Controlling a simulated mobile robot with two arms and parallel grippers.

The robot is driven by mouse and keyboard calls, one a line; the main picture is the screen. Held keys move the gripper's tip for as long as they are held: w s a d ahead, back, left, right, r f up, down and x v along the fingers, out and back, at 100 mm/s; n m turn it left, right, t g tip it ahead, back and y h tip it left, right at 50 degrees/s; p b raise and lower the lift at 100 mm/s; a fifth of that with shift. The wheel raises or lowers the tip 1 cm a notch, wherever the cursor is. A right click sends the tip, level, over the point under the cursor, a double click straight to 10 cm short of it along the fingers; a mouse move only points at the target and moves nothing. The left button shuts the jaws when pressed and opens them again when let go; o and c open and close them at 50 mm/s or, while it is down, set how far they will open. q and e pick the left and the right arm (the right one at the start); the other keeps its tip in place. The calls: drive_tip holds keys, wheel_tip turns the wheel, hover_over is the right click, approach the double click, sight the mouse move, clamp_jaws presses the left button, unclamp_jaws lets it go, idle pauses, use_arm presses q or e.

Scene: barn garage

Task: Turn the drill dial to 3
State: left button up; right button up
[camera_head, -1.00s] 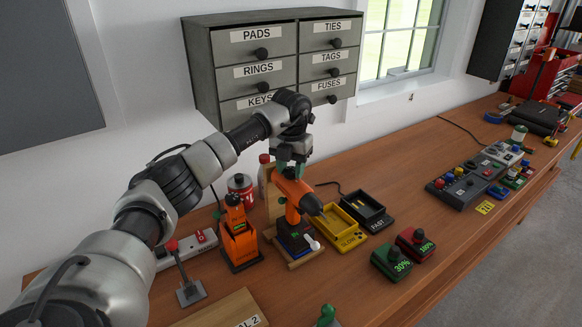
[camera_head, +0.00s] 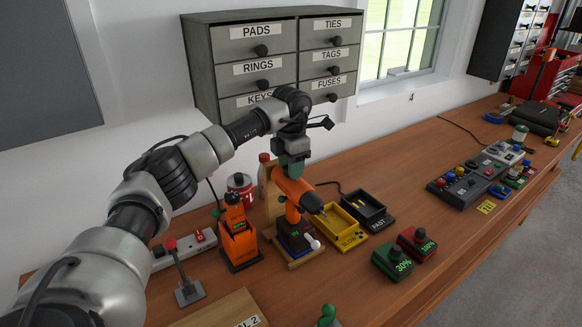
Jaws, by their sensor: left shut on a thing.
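The orange drill (camera_head: 296,192) stands upright on a small wooden stand on the bench, its dark chuck pointing right. A small green display shows low on its handle, too small to read. My left gripper (camera_head: 291,170) points down at the drill's top rear end. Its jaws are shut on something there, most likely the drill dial. The dial and its marks are hidden behind the gripper, so I cannot read its setting. My right gripper is not in view.
A yellow SLOW tray (camera_head: 337,241) and a black FAST tray (camera_head: 385,221) sit right of the drill. Green (camera_head: 391,262) and red (camera_head: 416,243) knob boxes stand in front. An orange tool (camera_head: 238,240) stands left. The drawer cabinet (camera_head: 233,60) hangs behind.

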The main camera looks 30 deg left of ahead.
use_arm(q)
drive_tip(key=m, duration=0.6)
drive_tip(key=shift+m+b, duration=0.3)
drive_tip(key=m, duration=0.5)
drive_tip(key=shift+m, duration=0.4)
drive_tip(key=o, duration=0.9)
drive_tip(key=shift+r, duration=0.1)
